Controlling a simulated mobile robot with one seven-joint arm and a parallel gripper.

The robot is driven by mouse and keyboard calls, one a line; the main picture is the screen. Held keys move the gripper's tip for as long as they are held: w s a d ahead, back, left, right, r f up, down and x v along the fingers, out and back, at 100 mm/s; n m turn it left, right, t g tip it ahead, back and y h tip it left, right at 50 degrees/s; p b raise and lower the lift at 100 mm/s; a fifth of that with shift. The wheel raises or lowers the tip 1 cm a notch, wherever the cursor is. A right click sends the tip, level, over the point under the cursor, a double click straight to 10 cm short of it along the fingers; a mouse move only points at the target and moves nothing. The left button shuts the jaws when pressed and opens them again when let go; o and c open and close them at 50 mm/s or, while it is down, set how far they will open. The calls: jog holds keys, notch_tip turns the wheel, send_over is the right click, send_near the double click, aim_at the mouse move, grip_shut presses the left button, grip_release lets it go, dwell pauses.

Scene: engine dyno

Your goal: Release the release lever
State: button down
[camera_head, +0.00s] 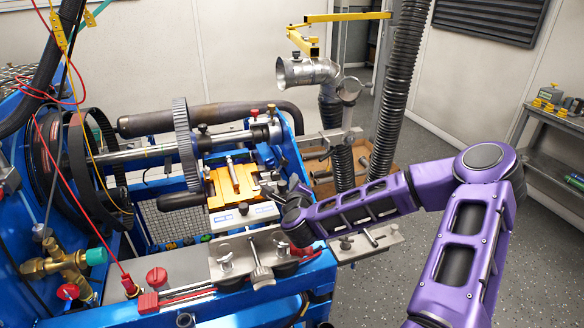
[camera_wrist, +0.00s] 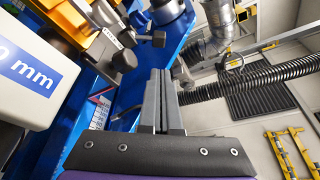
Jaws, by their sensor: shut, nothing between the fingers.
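My gripper (camera_head: 284,192) is at the right side of the orange block (camera_head: 222,186) on the blue engine stand. In the wrist view its two grey fingers (camera_wrist: 162,95) are pressed together with nothing between them. Black-knobbed handles (camera_wrist: 124,61) stand just left of the fingers, beside the yellow-orange block (camera_wrist: 67,14); they look apart from the fingers. A black lever-like part (camera_wrist: 158,39) sits ahead of the fingertips. No part is labelled as the release lever, so I cannot tell which one it is. My wrist hides part of the stand's right side in the head view.
A white block marked "mm" (camera_wrist: 32,68) is close at left in the wrist view. A metal clamp plate (camera_head: 232,258) is at the stand's front. The toothed pulley (camera_head: 186,140) and exhaust hose (camera_head: 398,80) flank the work area. Open floor (camera_head: 420,150) lies to the right.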

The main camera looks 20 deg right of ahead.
aim_at(282, 158)
jog(key=x, duration=1)
jog(key=shift+a+r+n+b, duration=0.3)
jog(key=shift+n+b, duration=0.1)
jog(key=shift+n, duration=0.3)
dwell(0.4)
jog(key=a+n+t+b, duration=0.1)
jog(key=n+b, duration=0.1)
jog(key=b, duration=0.1)
jog(key=a+r+n+t+h+b, duration=0.1)
jog(key=n+b, duration=0.2)
jog(key=shift+a+r+h, duration=0.15)
jog(key=shift+a+h, duration=0.15)
jog(key=shift+a, duration=0.1)
jog(key=shift+a+r+b, duration=0.15)
jog(key=shift+a+b, duration=0.55)
jog(key=shift+b, duration=0.4)
jog(key=shift+a+r+b, duration=0.1)
jog(key=shift+a+b, duration=0.1)
jog(key=shift+b, duration=0.1)
jog(key=shift+r, duration=0.1)
